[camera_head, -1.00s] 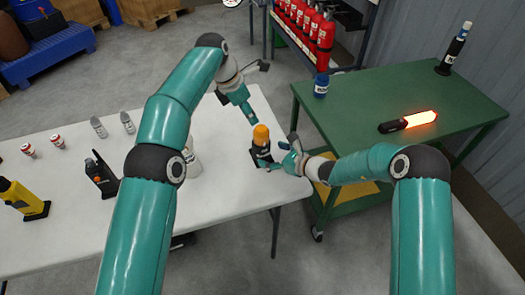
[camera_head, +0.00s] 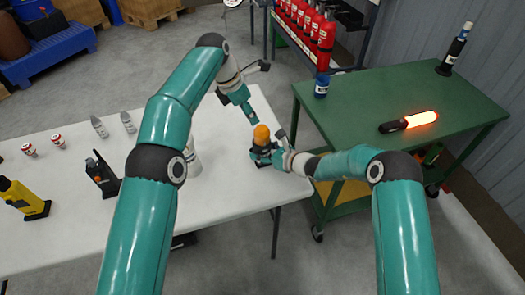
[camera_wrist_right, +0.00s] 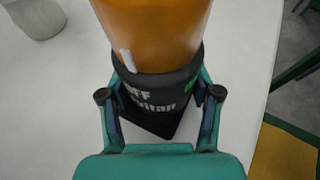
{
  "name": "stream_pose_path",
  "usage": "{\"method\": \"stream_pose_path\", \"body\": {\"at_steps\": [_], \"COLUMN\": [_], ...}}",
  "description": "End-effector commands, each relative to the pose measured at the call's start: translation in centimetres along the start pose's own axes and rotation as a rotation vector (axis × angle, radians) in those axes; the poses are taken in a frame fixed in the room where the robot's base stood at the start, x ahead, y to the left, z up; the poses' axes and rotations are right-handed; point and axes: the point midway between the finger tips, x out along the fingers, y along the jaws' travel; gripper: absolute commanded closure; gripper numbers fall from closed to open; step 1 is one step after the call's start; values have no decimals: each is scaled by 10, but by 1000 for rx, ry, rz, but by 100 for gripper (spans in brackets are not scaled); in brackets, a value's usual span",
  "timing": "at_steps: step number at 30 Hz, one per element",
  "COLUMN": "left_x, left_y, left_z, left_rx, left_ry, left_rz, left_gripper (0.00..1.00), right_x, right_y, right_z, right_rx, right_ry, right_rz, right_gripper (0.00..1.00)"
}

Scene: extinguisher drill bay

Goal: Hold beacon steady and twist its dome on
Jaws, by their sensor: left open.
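The beacon has a black base (camera_head: 262,154) and an orange dome (camera_head: 262,134) on top. It stands upright near the white table's right end. In the right wrist view the dome (camera_wrist_right: 150,35) rises from the black collar of the base (camera_wrist_right: 155,95), which has white lettering; a small pale tab shows at the joint. My right gripper (camera_head: 277,157) is at the base, its fingers either side of the collar in the wrist view (camera_wrist_right: 160,100). Whether they press on it is unclear. My left gripper (camera_head: 246,108) is open, pointing down just behind and above the dome.
The white table (camera_head: 225,205) also bears a pale container (camera_head: 193,162) partly behind my left arm, a yellow device (camera_head: 22,197), a black device (camera_head: 102,175) and small cans and bottles. A green cart (camera_head: 385,90) stands right, with a glowing baton (camera_head: 410,121) and a blue can (camera_head: 321,86).

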Motion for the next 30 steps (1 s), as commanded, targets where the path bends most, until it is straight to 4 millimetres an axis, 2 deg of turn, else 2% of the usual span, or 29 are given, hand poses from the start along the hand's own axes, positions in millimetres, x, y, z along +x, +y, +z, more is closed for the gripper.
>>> {"method": "stream_pose_path", "body": {"at_steps": [1, 6, 7, 13, 20, 24, 30], "left_x": [0, 0, 0, 4, 22, 34, 40], "left_y": [0, 0, 0, 3, 16, 26, 34], "left_z": [0, 0, 0, 4, 23, 36, 48], "left_rx": [0, 0, 0, 37, 235, 420, 675], "left_ry": [0, 0, 0, -19, -113, -180, -231], "left_rz": [0, 0, 0, 18, 129, 258, 489], "left_gripper": [58, 58, 55, 22, 21, 21, 21], "right_x": [0, 0, 0, 0, 0, -1, 0], "right_y": [0, 0, 0, -1, -1, -1, -1], "right_z": [0, 0, 0, 0, 0, 0, 0], "right_rx": [0, 0, 0, 1, 1, 1, 1], "right_ry": [1, 1, 1, 1, 1, 1, 1], "right_rz": [-1, -1, -1, -1, -2, -2, -2], "right_gripper": [62, 91, 92, 92, 92, 92, 92]}}
